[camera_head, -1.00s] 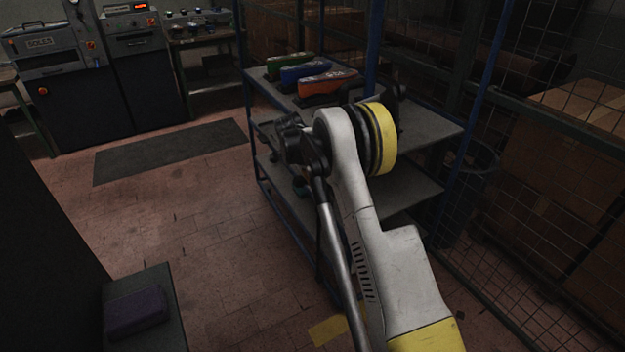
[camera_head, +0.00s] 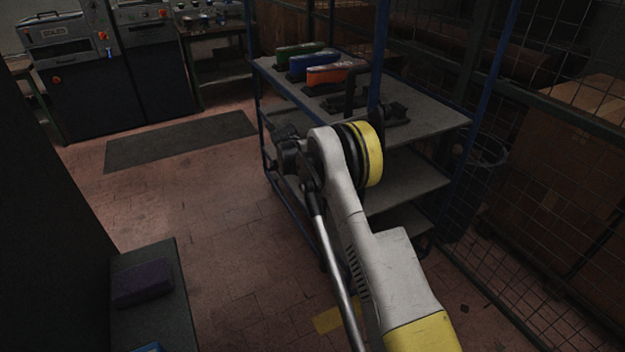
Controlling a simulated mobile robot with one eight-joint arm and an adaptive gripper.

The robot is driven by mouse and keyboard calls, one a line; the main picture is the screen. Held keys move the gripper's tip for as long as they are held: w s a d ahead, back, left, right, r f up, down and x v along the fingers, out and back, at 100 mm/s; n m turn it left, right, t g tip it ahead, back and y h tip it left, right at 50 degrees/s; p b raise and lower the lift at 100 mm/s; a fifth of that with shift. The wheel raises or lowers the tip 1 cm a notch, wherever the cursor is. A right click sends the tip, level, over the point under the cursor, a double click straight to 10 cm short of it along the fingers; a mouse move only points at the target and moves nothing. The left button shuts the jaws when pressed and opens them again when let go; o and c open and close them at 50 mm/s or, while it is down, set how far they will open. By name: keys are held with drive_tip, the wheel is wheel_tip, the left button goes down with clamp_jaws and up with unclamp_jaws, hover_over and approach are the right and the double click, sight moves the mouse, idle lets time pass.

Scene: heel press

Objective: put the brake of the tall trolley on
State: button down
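The tall trolley (camera_head: 440,116) stands right of centre, with a blue frame and grey shelves. Its top carries green, blue and orange shoe-like pieces and a black object. My white arm with a yellow cap crosses in front of the trolley and hides part of its near side. The lower frame and feet are dark and partly covered by the arm. I cannot make out the brake or its state. My gripper does not show clearly in this view.
A wire-mesh cage wall (camera_head: 555,140) with cardboard boxes stands at right, with a dark bin (camera_head: 480,175) beside the trolley. A grey stand (camera_head: 160,318) bearing a purple block (camera_head: 142,284) is at lower left. Tiled floor with a dark mat (camera_head: 180,142) is open between.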

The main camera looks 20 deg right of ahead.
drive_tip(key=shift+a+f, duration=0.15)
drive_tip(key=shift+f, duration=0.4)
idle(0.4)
